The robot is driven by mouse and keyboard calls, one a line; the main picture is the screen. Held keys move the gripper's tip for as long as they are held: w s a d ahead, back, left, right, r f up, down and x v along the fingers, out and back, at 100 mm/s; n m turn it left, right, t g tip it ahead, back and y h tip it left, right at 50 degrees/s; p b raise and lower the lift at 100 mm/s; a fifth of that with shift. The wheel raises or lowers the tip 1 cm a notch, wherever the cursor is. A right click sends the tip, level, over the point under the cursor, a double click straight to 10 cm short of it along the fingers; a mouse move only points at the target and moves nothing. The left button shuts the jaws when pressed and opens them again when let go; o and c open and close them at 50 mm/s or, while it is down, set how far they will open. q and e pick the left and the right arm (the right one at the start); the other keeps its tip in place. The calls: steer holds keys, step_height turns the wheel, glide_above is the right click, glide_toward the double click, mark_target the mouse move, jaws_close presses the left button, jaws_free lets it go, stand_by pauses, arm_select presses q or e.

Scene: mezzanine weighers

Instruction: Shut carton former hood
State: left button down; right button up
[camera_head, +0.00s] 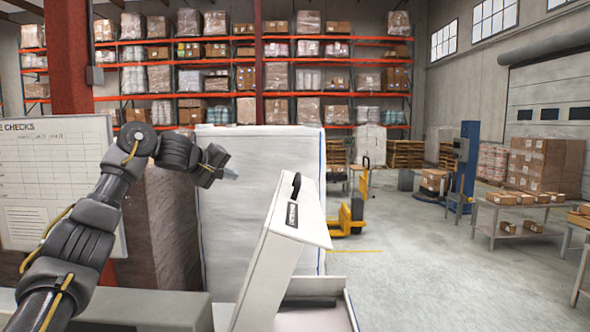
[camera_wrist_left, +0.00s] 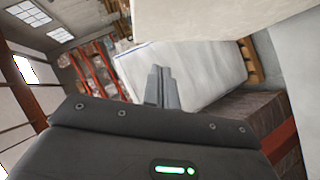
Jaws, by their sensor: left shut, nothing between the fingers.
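The carton former's white hood (camera_head: 279,236) stands raised and tilted above its pale base (camera_head: 318,300) at the bottom middle of the head view. A black handle (camera_head: 296,186) sits near its top edge. My left gripper (camera_head: 231,173) is shut and empty, in the air to the left of the hood's top and apart from it. In the left wrist view the gripper's fingers (camera_wrist_left: 157,88) are together, with a pale panel (camera_wrist_left: 195,18) above them that may be the hood. My right gripper is not in view.
A tall white-wrapped load (camera_head: 262,150) and a brown-wrapped stack (camera_head: 172,225) stand behind my left arm. A whiteboard (camera_head: 60,185) is at left. A yellow pallet truck (camera_head: 350,213) stands beyond the hood. Tables with cartons are at right; the floor between is clear.

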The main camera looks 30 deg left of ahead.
arm_select(q)
steer(key=s+d+r+m+h, duration=0.1)
steer(key=s+d+r+h, duration=0.1)
steer(key=d+r, duration=0.55)
steer(key=p, duration=0.6)
glide_above(288, 186)
steer(key=s+a, duration=0.2)
steer(key=a, duration=0.1)
step_height(288, 186, down, 4)
steer(key=shift+s+f, duration=0.1)
steer(key=shift+s, duration=0.05)
steer(key=shift+w+d+f+p, duration=0.25)
steer(key=shift+w+d+f, duration=0.1)
steer(key=shift+d+f, duration=0.2)
steer(key=shift+w+d+f+p, duration=0.2)
steer(key=shift+w+d+f, duration=0.2)
steer(key=shift+d, duration=0.25)
steer(key=shift+d+f, duration=0.25)
steer(key=shift+d, duration=0.1)
steer(key=shift+w, duration=0.1)
